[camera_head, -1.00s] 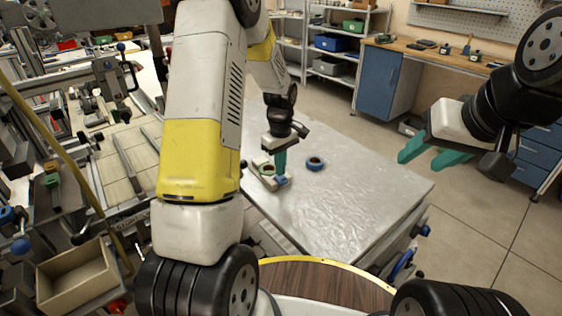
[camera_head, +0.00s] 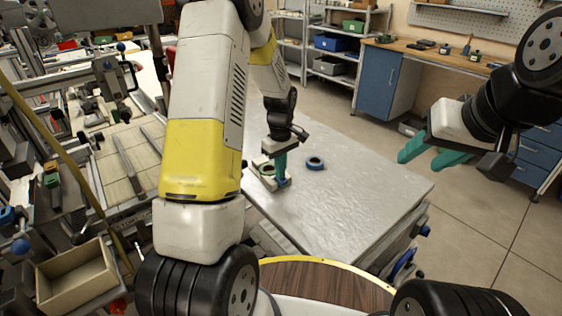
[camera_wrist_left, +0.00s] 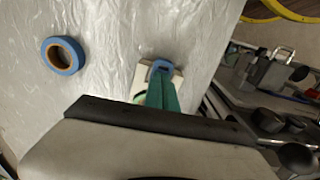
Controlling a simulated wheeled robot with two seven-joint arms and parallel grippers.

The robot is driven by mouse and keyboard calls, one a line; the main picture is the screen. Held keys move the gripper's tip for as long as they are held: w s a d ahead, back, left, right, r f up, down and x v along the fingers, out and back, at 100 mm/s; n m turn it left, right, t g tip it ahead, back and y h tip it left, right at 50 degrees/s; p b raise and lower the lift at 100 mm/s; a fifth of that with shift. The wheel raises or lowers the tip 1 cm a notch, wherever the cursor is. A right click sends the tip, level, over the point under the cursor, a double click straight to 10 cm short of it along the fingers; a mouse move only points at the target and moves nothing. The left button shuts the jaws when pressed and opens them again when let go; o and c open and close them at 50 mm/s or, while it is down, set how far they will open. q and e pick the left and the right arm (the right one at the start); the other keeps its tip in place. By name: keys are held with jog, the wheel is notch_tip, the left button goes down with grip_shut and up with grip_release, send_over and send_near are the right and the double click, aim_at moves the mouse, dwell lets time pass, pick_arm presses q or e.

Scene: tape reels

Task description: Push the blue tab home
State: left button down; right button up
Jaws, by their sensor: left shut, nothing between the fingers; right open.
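A pale holder (camera_head: 257,165) with a green reel (camera_head: 267,170) stands on the grey table. The blue tab (camera_head: 284,181) is at the holder's near right end; in the left wrist view the blue tab (camera_wrist_left: 161,65) shows just beyond my fingertips. My left gripper (camera_head: 281,178) is shut and empty, pointing down at the tab; its teal fingers (camera_wrist_left: 161,84) cover much of the holder. Whether they touch the tab I cannot tell. My right gripper (camera_head: 423,160) is open and empty, in the air to the right of the table.
A blue tape reel (camera_head: 315,163) lies flat on the table, right of the holder, and also shows in the left wrist view (camera_wrist_left: 63,55). The grey tabletop (camera_head: 345,205) is otherwise clear. An open wooden box (camera_head: 76,277) is at lower left.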

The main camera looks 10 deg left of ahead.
dwell(0.5)
pick_arm(q)
jog(key=shift+r, duration=3.45)
jog(key=shift+r, duration=0.15)
jog(key=s+r+m+t+h, duration=0.1)
jog(key=s+r+m+t, duration=0.15)
jog(key=s+r, duration=0.35)
jog(key=s+r+m+t, duration=0.1)
jog(key=s+r+m, duration=0.25)
jog(key=r, duration=0.55)
jog(key=s+d+r+m+t, duration=0.1)
jog(key=s+r+m, duration=0.1)
jog(key=s, duration=0.5)
jog(key=s+d+r+m+t+h, duration=0.1)
jog(key=s+r+m, duration=0.2)
jog(key=s, duration=0.4)
jog(key=shift+s+t, duration=0.35)
jog(key=shift+s, duration=0.05)
